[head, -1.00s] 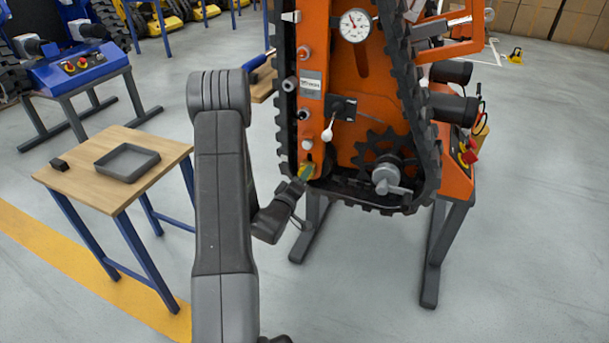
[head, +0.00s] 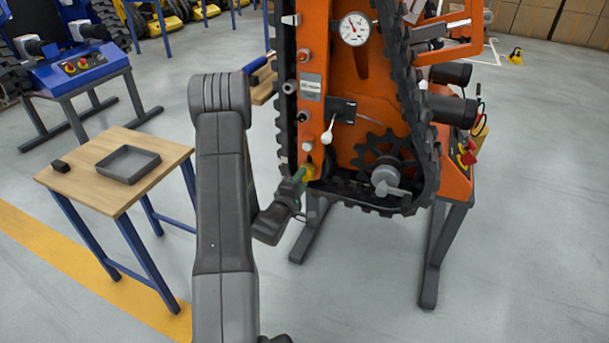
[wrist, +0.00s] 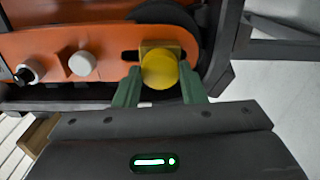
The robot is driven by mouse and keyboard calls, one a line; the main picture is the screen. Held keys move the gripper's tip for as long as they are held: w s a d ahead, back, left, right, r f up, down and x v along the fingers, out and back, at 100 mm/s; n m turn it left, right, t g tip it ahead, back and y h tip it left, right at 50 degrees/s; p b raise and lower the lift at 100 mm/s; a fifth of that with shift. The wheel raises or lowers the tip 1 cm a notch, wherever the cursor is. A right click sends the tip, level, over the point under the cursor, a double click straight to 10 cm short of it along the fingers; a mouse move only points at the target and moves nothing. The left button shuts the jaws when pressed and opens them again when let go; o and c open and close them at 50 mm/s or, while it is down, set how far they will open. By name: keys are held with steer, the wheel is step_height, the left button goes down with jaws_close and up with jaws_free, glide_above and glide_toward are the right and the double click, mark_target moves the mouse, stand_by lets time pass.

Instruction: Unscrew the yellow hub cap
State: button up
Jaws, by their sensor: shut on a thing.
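The yellow hub cap (wrist: 160,71) is a round knob at the lower end of the orange carrier panel (wrist: 105,42) in the wrist view. My gripper (wrist: 160,88) has a green finger on each side of the cap and is shut on it.
White knobs (wrist: 82,63) sit beside the cap on the panel. A black track (head: 408,100) and a sprocket (head: 385,155) are to the right. A wooden table (head: 75,181) with a grey tray (head: 150,168) stands at left. Open floor lies between table and carrier.

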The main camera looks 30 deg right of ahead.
steer(key=shift+n, duration=1.4)
steer(key=n+p, duration=0.2)
steer(key=n, duration=0.7)
steer(key=shift+n, duration=0.4)
steer(key=o, duration=0.8)
steer(key=shift+f, duration=0.1)
